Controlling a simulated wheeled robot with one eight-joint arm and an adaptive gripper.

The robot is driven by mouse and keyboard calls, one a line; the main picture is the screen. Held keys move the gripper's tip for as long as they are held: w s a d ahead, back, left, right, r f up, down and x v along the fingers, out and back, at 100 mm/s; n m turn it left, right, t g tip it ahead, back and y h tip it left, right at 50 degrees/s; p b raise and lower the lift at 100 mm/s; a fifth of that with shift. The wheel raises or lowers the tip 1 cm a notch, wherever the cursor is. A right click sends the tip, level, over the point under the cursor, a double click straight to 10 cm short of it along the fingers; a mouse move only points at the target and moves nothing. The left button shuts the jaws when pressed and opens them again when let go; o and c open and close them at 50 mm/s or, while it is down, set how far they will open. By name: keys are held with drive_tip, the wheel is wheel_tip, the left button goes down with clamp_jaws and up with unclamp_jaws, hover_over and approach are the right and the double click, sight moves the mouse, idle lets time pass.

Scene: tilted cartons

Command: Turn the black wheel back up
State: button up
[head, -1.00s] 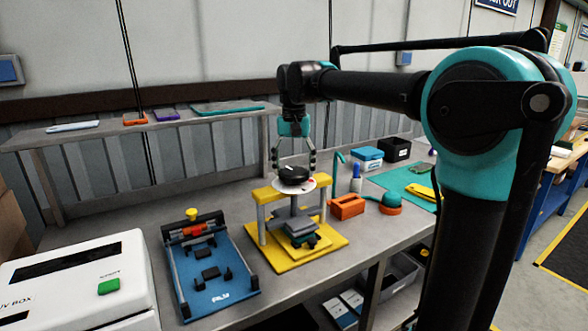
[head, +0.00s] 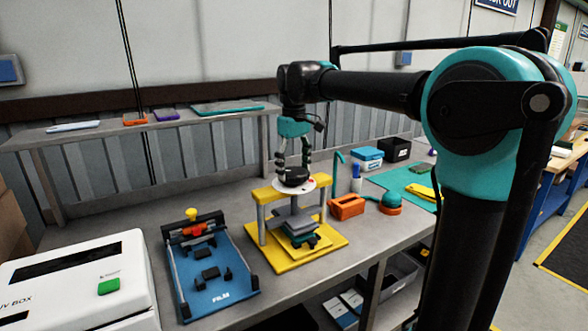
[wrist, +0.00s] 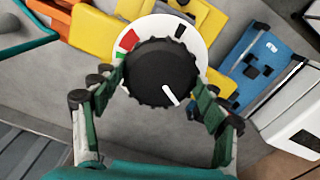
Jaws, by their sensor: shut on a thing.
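The black wheel (head: 293,177) is a ribbed knob on a white dial plate (head: 312,185) on top of the yellow press frame (head: 262,194). In the wrist view the wheel (wrist: 160,74) carries a white pointer line aimed to the lower right. The dial plate (wrist: 186,36) shows a red and a green mark at left and a black mark at upper right. My gripper (head: 293,162) comes down from above. In the wrist view my gripper (wrist: 160,98) has its green fingers on both sides of the wheel, shut on it.
Below the frame's top is a grey plate stack (head: 296,222). A blue film fixture (head: 215,282) stands left, an orange block (head: 347,207) right, and a teal and orange tool (head: 390,203) beyond it. A shelf (head: 90,133) runs behind. Bare bench lies behind the film fixture.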

drive_tip(key=n, duration=0.5)
drive_tip(key=shift+n, duration=0.3)
drive_tip(key=n, duration=1.1)
drive_tip(key=shift+n, duration=0.3)
drive_tip(key=n, duration=0.6)
drive_tip(key=o, duration=1.2)
drive_tip(key=shift+c, duration=0.2)
